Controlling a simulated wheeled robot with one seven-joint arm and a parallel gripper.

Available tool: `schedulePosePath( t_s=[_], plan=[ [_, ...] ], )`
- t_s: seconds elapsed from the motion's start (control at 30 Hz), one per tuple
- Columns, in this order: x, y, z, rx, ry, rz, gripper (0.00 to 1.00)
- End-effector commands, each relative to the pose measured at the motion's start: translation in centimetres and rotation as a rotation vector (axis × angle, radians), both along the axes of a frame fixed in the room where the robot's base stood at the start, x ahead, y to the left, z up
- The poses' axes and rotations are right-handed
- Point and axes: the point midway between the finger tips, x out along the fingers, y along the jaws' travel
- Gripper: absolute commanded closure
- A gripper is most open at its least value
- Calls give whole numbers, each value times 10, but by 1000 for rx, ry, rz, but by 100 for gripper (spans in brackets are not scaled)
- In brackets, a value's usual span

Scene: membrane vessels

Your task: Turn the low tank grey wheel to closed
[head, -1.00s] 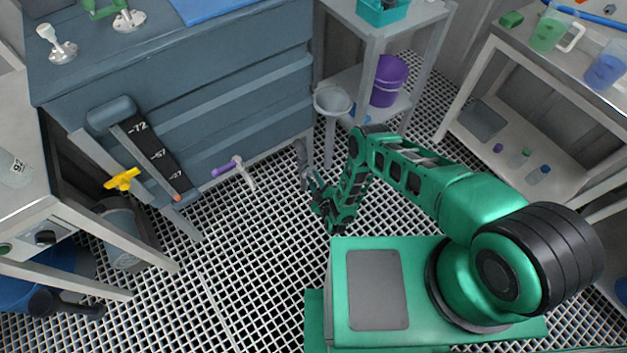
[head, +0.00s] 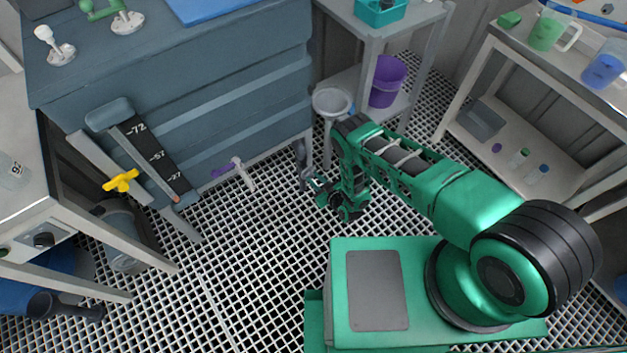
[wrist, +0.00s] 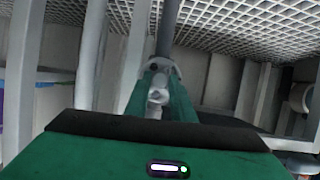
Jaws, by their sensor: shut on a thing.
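The low blue-grey tank (head: 220,115) stands at the left and middle of the head view. A small grey fitting (head: 301,153), probably part of the grey wheel, shows at its lower right corner, just above the floor. My gripper (head: 309,180) is at this fitting, low beside the tank. In the wrist view, my green fingers (wrist: 160,82) are shut on a pale grey wheel (wrist: 158,96), with a grey stem (wrist: 168,35) running beyond it. The fingers hide much of the wheel, and I cannot tell its turn angle.
A purple-handled valve (head: 232,168) and a yellow valve handle (head: 121,181) stick out to the left. Open grating floor (head: 250,260) lies left of my base.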

Motion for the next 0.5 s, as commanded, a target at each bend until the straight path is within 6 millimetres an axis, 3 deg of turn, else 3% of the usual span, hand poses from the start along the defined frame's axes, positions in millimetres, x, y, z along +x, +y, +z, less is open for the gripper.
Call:
schedulePosePath(
  t_s=[0.5],
  plan=[
    [0,-1,-1,192,132,1,100]
  ],
)
